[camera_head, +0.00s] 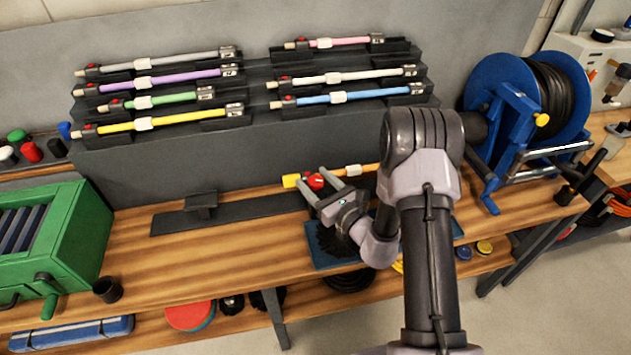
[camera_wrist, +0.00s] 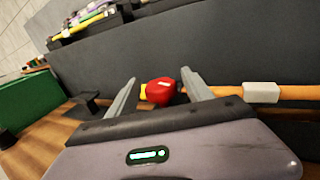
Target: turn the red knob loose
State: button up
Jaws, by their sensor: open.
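The red knob (camera_head: 315,181) sits on an orange rod (camera_head: 347,171) near a yellow end piece (camera_head: 291,180), low over the wooden bench. In the wrist view the red knob (camera_wrist: 161,91) shows between the two fingers of my gripper (camera_wrist: 160,88), with the orange rod (camera_wrist: 292,93) running to the right and a white collar (camera_wrist: 261,92) on it. My gripper (camera_head: 328,178) is open, its fingers on either side of the knob. I cannot tell whether they touch it. My arm hides part of the rod in the head view.
A dark stepped rack (camera_head: 250,150) with several coloured rods stands behind. A dark flat stand (camera_head: 225,213) lies to the left on the bench. A green box (camera_head: 60,240) is at the far left, a blue hose reel (camera_head: 520,100) at the right.

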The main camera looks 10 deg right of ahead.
jog(key=shift+c, duration=0.2)
grip_shut()
jog(key=n+g+y, duration=0.1)
jog(key=n+g+y+b, duration=0.1)
jog(key=y, duration=0.1)
jog(key=shift+w+d+f+n+y, duration=0.1)
jog(key=shift+d+n+y, duration=0.1)
jog(key=shift+n+y, duration=0.1)
jog(key=shift+a+n+g+y+b, duration=0.2)
jog(key=shift+n+g+y+b, duration=0.25)
jog(key=shift+n+g+y, duration=0.65)
jog(key=shift+o, duration=0.2)
grip_release()
